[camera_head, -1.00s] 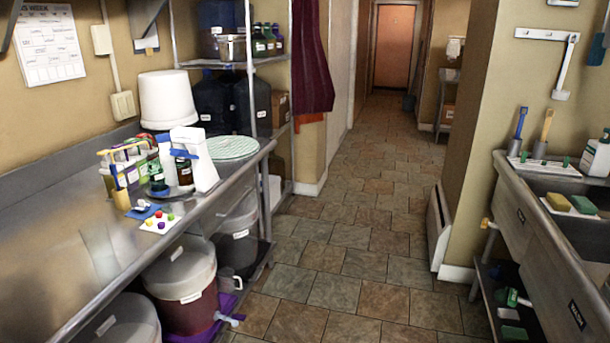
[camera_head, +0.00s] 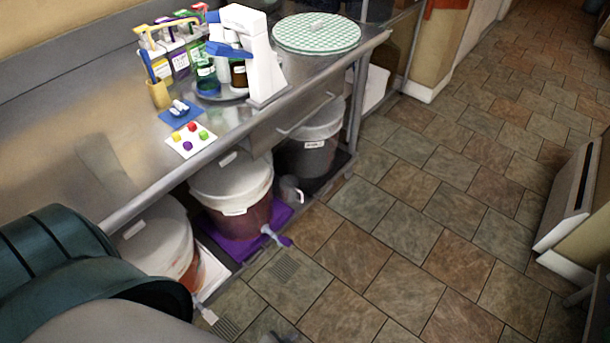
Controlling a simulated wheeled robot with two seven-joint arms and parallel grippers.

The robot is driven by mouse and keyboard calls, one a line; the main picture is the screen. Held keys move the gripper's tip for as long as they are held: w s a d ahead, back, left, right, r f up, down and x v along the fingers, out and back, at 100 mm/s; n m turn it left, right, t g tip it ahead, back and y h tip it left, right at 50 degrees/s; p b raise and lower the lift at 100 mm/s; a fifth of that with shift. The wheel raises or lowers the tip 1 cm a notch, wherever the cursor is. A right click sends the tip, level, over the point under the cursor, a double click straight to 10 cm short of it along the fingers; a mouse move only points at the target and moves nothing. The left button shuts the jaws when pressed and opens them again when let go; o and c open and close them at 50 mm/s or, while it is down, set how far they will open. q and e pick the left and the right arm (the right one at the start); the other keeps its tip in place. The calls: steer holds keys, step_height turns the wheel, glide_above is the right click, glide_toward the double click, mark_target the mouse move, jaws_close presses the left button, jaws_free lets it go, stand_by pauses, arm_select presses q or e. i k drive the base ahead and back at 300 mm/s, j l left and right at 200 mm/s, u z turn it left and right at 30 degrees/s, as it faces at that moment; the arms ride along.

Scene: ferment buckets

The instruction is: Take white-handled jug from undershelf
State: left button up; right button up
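A small greyish jug (camera_head: 290,190) with a pale handle stands on the undershelf below the steel counter. It is between the bucket with dark red contents (camera_head: 232,200) and a darker-filled bucket (camera_head: 312,140), close to the undershelf's front edge. It is small in view, and its details are hard to make out. Neither gripper shows. A teal and grey part of my own body fills the lower left corner and covers part of the counter and the nearest bucket.
The bucket with dark red contents stands on a purple mat (camera_head: 280,218), its spigot pointing out over the floor. Another bucket (camera_head: 160,240) is nearer. The steel counter (camera_head: 100,150) holds bottles, a white stand and a round checked lid (camera_head: 316,33). The tiled floor (camera_head: 400,220) is clear.

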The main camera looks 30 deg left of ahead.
mark_target(288, 184)
steer(key=i, duration=2.55)
steer(key=u, duration=2.15)
